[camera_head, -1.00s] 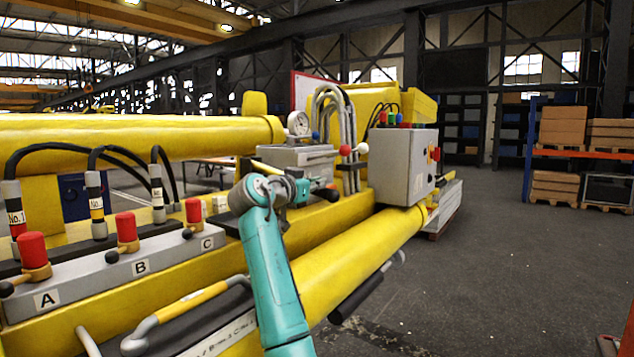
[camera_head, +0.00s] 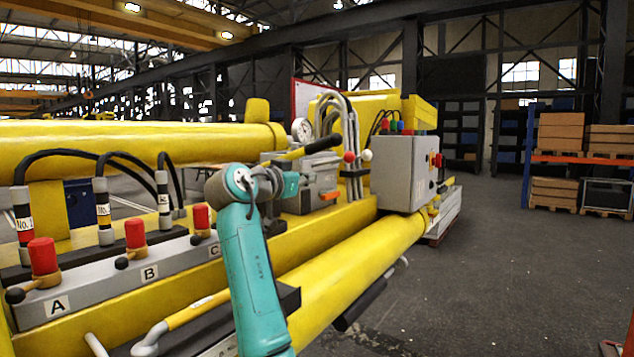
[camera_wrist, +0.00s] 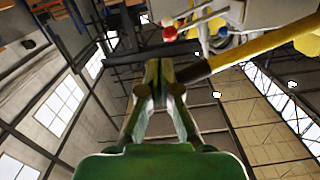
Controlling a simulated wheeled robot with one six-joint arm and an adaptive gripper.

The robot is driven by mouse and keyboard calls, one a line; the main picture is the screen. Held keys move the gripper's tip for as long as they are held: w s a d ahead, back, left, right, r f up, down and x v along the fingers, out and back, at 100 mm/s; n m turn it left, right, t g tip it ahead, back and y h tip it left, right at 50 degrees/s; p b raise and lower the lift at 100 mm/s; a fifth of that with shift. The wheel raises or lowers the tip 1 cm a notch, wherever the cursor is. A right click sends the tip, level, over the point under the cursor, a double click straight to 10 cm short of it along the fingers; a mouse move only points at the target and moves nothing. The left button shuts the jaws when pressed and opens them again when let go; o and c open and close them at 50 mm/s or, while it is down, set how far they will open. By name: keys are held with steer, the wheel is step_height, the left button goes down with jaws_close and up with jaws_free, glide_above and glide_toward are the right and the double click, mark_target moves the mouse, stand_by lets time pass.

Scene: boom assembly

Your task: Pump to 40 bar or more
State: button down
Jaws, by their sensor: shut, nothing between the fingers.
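The pump lever (camera_head: 311,148) is a yellow bar with a black grip. It slopes up to the right above the grey pump box (camera_head: 318,182). The white-faced pressure gauge (camera_head: 302,129) stands behind it; its reading is too small to tell. My gripper (camera_head: 292,170) is just under the lever, partly hidden by my own wrist. In the wrist view its fingers (camera_wrist: 160,68) are shut and empty, with the lever (camera_wrist: 238,54) close by on their right. I cannot tell whether they touch.
A valve block (camera_head: 120,275) with red-capped valves A, B and C is at left. A grey control box (camera_head: 405,172) stands right of the pump. A thick yellow cylinder (camera_head: 365,272) runs below. The floor (camera_head: 500,270) at right is clear up to the shelves.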

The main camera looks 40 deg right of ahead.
steer(key=shift+v, duration=1.75)
steer(key=shift+r, duration=0.1)
stand_by(0.6)
